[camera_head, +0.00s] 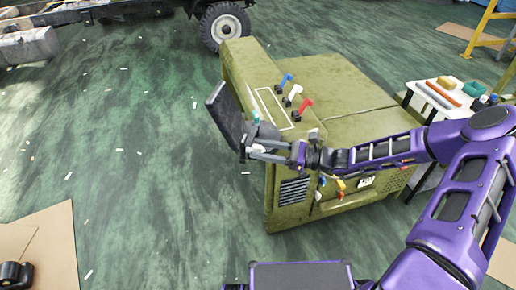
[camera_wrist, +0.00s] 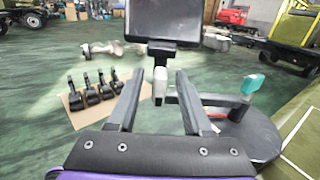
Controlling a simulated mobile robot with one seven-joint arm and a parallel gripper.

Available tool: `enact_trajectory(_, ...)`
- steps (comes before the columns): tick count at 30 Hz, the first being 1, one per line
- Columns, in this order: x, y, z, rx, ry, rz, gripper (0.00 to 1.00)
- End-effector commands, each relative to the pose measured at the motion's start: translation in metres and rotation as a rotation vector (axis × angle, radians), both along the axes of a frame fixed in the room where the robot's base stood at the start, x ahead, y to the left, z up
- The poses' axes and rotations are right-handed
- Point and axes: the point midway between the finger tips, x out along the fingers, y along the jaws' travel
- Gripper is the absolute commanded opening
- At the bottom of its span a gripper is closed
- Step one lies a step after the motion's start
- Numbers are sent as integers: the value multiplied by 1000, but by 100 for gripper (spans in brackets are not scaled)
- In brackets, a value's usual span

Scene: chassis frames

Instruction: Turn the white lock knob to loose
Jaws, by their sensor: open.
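A small whitish knob (camera_wrist: 159,88) stands upright in the wrist view, between my gripper's two fingers as seen from the wrist. It is below the neck of a dark flat screen (camera_wrist: 161,20). I cannot tell whether the fingers touch it. My gripper (camera_wrist: 158,78) is open, its fingers spread to either side of the knob. In the head view my gripper (camera_head: 256,149) is beside the near left corner of the olive console (camera_head: 340,105), just below the tilted dark screen (camera_head: 224,115).
A teal lever (camera_wrist: 252,85) on a dark round base (camera_wrist: 255,137) is right of the fingers. Blue (camera_head: 286,80), white (camera_head: 294,92) and red (camera_head: 305,105) levers stand on the console top. A white side table (camera_head: 437,97) is at right. Green floor is open at left.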

Motion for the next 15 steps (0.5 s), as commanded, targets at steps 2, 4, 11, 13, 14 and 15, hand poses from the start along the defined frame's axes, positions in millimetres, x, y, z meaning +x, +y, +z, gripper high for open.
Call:
enact_trajectory(2, 2, 7, 0, 0, 1, -1, 50)
enact_trajectory(4, 3, 10, 0, 0, 1, -1, 50)
enact_trajectory(11, 3, 13, 0, 0, 0, -1, 50)
enact_trajectory(13, 3, 13, 0, 0, 0, -1, 50)
enact_trajectory(14, 3, 13, 0, 0, 0, -1, 46)
enact_trajectory(15, 3, 13, 0, 0, 0, -1, 39)
